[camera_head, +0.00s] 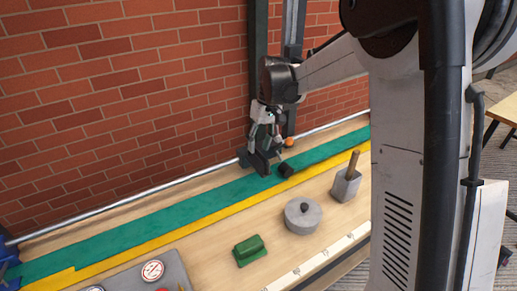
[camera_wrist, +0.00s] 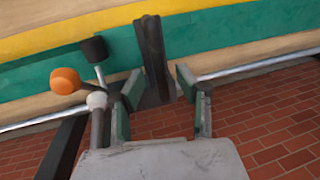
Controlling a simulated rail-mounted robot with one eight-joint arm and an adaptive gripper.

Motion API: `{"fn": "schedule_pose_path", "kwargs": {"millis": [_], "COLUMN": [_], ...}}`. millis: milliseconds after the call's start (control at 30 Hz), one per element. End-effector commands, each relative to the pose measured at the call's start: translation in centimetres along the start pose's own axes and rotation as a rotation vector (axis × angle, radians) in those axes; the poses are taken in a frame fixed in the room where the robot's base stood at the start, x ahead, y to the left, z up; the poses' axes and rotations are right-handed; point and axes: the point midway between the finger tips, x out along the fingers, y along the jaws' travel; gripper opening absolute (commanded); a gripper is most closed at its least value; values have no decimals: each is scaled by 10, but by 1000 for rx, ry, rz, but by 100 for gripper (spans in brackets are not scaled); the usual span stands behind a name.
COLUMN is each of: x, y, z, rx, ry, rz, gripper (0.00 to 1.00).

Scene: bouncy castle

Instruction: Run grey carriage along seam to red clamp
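A dark grey carriage (camera_head: 260,163) sits at the rail, behind the green fabric. It has an upright post, a lever with a black knob (camera_head: 285,170) and an orange ball (camera_head: 290,143). In the wrist view the carriage post (camera_wrist: 154,50) stands between and beyond the fingers of my gripper (camera_wrist: 157,85). The fingers are apart, and I see no grip on the post. In the head view my gripper (camera_head: 265,135) is just above the carriage. The seam (camera_head: 215,210) runs where green fabric meets a yellow strip. I cannot make out a red clamp.
A pale metal rail (camera_head: 110,208) runs along the brick wall. In front on the wooden table are a round grey weight (camera_head: 303,216), a grey block with a wooden handle (camera_head: 346,185), a green block (camera_head: 250,250) and a grey plate (camera_head: 175,268). A blue part (camera_head: 8,248) is at far left.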

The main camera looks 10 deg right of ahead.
Motion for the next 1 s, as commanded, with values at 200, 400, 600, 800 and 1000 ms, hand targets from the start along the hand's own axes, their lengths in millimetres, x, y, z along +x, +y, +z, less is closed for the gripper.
{"fn": "schedule_pose_path", "kwargs": {"millis": [200, 400, 600, 800, 1000], "x": [-44, -79, -98, -102, -102], "y": [0, 0, 0, 0, 0], "z": [0, 0, 0, 0, 0], "rx": [1, 2, 1, 0, 1], "ry": [0, 0, 0, 0, 0], "rz": [0, 0, 0, 0, 2], "gripper": [33, 33, 33, 33, 33]}}
